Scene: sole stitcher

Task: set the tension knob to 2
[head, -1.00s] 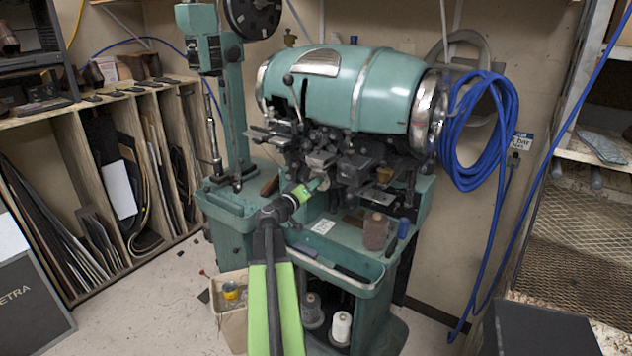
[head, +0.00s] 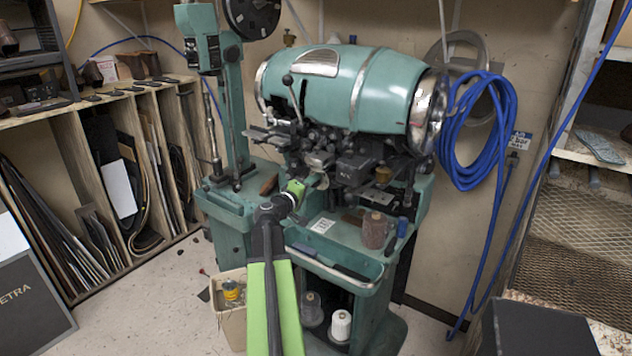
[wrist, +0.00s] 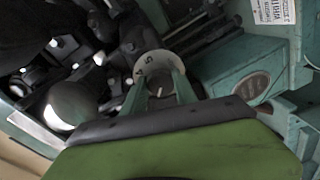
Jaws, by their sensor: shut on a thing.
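The green sole stitcher (head: 345,88) stands in the middle of the head view. In the wrist view a pale round dial (wrist: 160,64) with dark figures, one looking like a 5, surrounds the tension knob (wrist: 160,90). A small light mark shows on the knob's dark face. My gripper (wrist: 162,82) has its two teal fingers on either side of the knob, shut on it. In the head view my gripper (head: 313,181) is at the front of the machine, below the barrel. The knob is not clear there, and I cannot read its setting.
A brown spool (head: 374,230) stands on the machine's tray to the right of my arm. Dark mechanism parts (head: 350,165) crowd close around the gripper. A blue hose coil (head: 482,130) hangs on the wall at right. A bin (head: 232,312) is on the floor at left.

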